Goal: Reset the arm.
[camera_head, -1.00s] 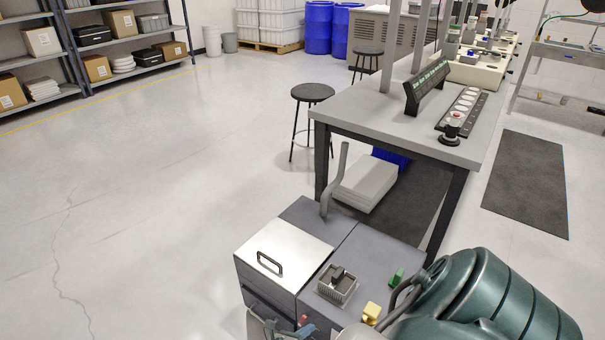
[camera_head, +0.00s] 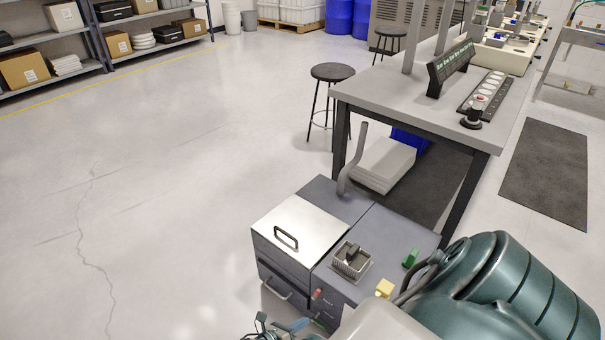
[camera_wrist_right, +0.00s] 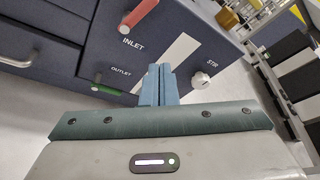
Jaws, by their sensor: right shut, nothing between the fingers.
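My right arm comes in from the lower right in the head view. Its gripper (camera_head: 297,325) is partly cut off by the bottom edge, in front of the dark grey cabinet (camera_head: 400,232). In the right wrist view the blue fingers (camera_wrist_right: 158,84) are together and empty. They point at the cabinet front (camera_wrist_right: 185,50), between a red INLET handle (camera_wrist_right: 139,17), a green OUTLET handle (camera_wrist_right: 107,89) and a white STIR knob (camera_wrist_right: 201,80). I cannot tell whether they touch the front.
The cabinet has a metal lid (camera_head: 302,227), a bent pipe (camera_head: 351,160) and a basket (camera_head: 351,261). A grey workbench (camera_head: 400,95) and stool (camera_head: 332,75) stand behind. Shelves (camera_head: 150,45) line the back left. The floor on the left is clear.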

